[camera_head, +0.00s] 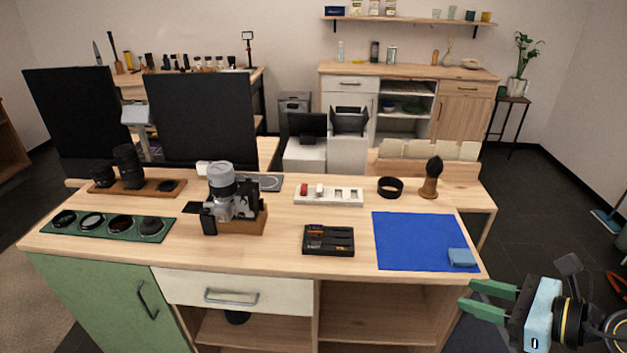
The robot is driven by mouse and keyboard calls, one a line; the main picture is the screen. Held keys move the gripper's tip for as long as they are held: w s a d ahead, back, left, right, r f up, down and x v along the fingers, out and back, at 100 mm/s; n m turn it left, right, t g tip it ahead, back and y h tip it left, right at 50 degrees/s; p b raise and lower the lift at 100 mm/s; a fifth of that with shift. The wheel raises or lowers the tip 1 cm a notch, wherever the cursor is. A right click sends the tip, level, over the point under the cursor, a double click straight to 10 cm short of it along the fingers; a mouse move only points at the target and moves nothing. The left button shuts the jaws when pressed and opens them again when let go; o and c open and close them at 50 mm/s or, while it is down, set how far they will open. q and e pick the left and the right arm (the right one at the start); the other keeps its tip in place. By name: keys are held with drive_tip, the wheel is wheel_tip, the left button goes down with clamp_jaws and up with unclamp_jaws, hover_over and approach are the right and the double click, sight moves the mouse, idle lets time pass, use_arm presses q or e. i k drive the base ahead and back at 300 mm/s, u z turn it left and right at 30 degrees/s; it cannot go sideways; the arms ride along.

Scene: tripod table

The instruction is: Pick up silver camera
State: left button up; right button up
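The silver camera (222,200) has a grey-silver lens pointing up and a black and silver body. It sits tilted on or against a small brown wooden block (258,219) left of the table's middle. Its exact contact with the block is partly hidden. My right gripper (467,297) is at the lower right, off the table's front right corner, with its green fingers spread and nothing between them. It is far to the right of the camera. My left gripper is not in view.
The wooden table (285,258) also holds a green lens tray (108,229), a black tool tray (328,240), a white battery holder (328,195), a black ring (390,187), a brush (430,178) and a blue cloth (415,240) with a light blue block (461,258). Dark monitors (203,120) stand behind.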

sight(225, 212)
drive_tip(key=i, duration=0.9)
drive_tip(key=u, duration=1.35)
